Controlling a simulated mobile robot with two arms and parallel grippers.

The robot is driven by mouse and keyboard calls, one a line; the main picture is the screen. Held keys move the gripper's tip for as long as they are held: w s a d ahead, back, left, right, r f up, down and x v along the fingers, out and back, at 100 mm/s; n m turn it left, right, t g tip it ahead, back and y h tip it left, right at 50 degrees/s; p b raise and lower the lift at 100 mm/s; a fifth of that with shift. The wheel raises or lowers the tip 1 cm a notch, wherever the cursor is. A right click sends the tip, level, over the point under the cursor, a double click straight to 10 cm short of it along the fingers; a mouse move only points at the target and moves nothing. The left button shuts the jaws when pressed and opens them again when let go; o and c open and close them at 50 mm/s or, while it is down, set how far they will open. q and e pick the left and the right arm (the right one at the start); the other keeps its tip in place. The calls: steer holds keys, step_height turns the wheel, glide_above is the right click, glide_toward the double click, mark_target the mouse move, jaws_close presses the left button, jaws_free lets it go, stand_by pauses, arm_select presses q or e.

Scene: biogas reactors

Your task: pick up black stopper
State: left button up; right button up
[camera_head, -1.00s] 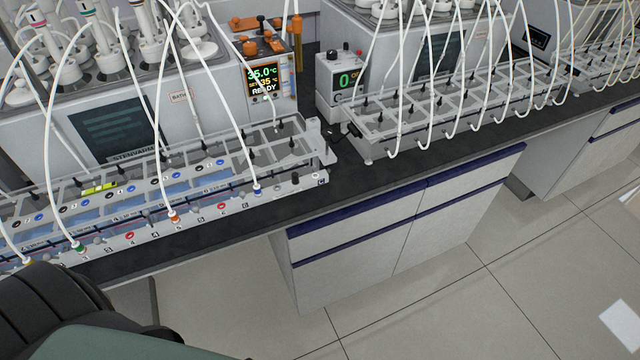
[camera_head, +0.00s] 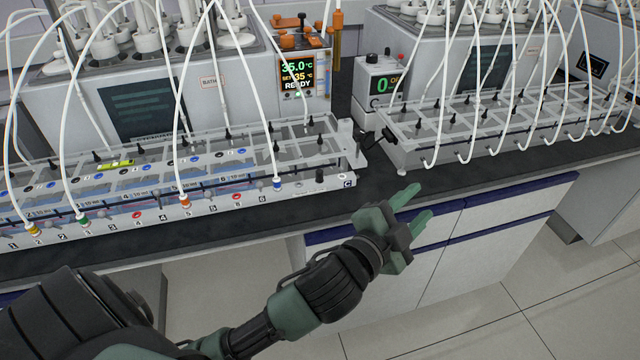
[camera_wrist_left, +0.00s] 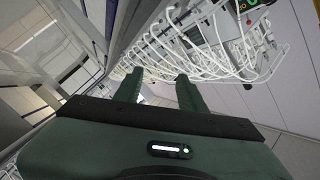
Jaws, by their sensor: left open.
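Several other small black pieces stand along the rack tops, and I cannot tell for sure which one the task means. My left gripper (camera_head: 414,209) is open and empty, in front of the bench's front edge and to the right of that piece. Its two green fingers also show in the left wrist view (camera_wrist_left: 158,82), apart with nothing between them. My right gripper is not in view.
White tubes arch over the near rack and the far rack (camera_head: 402,170). A heater unit reading 35.0 °C (camera_head: 298,75) and a small control box (camera_head: 383,84) stand behind. The dark bench top (camera_head: 340,203) is bare in front of the near rack.

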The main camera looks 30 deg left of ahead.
arm_select(q)
steer(key=s+d+r+m+t+h, duration=0.1)
steer(key=d+r+m+h, duration=0.45)
steer(key=r+m, duration=0.2)
steer(key=s+d+r+m+t+h, duration=0.1)
steer(key=s+d+r+m+h, duration=0.1)
steer(key=d+r+m+h, duration=0.55)
steer(key=s+d+r+m+g+h, duration=0.4)
steer(key=s+d+m+g+h, duration=0.35)
steer(key=m+g, duration=0.9)
steer(key=m+y, duration=1.6)
steer(key=y, duration=1.2)
glide_toward(320, 172)
steer(key=f, duration=0.1)
steer(key=shift+g+h, duration=0.25)
steer(key=shift+g, duration=0.1)
steer(key=x, duration=0.2)
steer(key=p+x, duration=0.1)
steer(key=x, duration=0.5)
steer(key=shift+w+a+r, duration=0.2)
steer(key=shift+w+a, duration=0.15)
steer(key=shift+a, duration=0.05)
steer(key=shift+w+f, duration=0.1)
steer(key=shift+f, duration=0.1)
jaws_close()
